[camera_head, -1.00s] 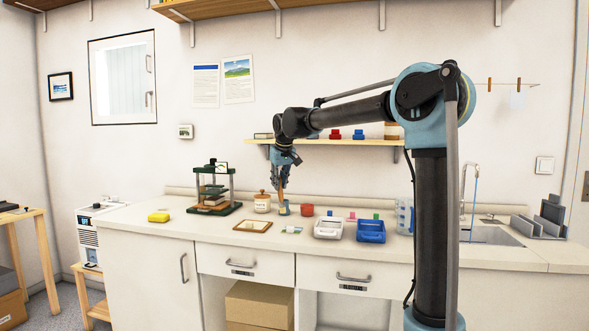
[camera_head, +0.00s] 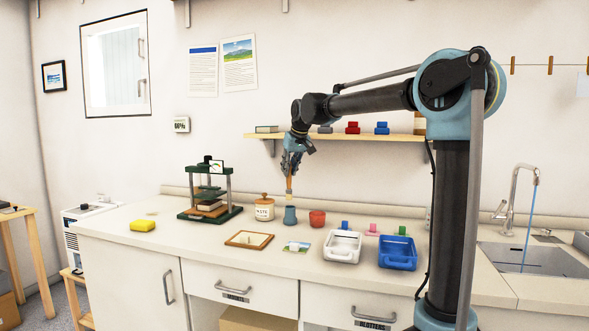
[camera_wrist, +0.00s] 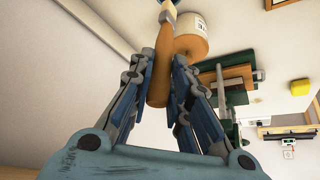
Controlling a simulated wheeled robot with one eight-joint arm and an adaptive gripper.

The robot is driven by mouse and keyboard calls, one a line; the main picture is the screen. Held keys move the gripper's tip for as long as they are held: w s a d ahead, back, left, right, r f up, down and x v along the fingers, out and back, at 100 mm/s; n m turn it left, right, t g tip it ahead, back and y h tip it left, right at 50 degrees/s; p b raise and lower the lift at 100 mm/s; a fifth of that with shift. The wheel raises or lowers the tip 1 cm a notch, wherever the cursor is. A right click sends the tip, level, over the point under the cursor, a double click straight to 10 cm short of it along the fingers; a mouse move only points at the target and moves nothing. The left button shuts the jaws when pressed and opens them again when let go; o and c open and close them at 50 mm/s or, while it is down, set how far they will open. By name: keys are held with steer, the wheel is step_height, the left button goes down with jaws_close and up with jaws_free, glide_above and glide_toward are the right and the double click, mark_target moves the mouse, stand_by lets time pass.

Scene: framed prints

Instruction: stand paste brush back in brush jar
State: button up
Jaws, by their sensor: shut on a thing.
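My gripper (camera_head: 290,170) is shut on the wooden handle of the paste brush (camera_head: 289,185) and holds it roughly upright, pale end down. The wrist view shows the brush handle (camera_wrist: 158,80) between the two fingers. The brush jar, a small blue-grey cup (camera_head: 290,216), stands on the counter directly below the brush in the head view. The brush's lower end appears just above the jar's rim; I cannot tell whether it is exactly over the opening.
A lidded paste jar (camera_head: 264,210) stands close left of the brush jar, a red cup (camera_head: 317,219) close right. A green press (camera_head: 210,195) is further left. A wooden frame (camera_head: 249,239), a small card (camera_head: 297,247), a white tray (camera_head: 342,247) and a blue tray (camera_head: 397,252) lie in front.

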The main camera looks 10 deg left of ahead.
mark_target(290, 189)
steer(key=shift+w+f, duration=0.1)
steer(key=shift+w, duration=0.15)
steer(key=shift+w+d+f, duration=0.1)
steer(key=shift+f, duration=0.6)
steer(key=shift+d+f, duration=0.1)
steer(key=shift+f, duration=2.95)
jaws_close()
steer(key=shift+f, duration=0.15)
steer(key=o, duration=0.9)
jaws_free()
steer(key=shift+o, duration=0.2)
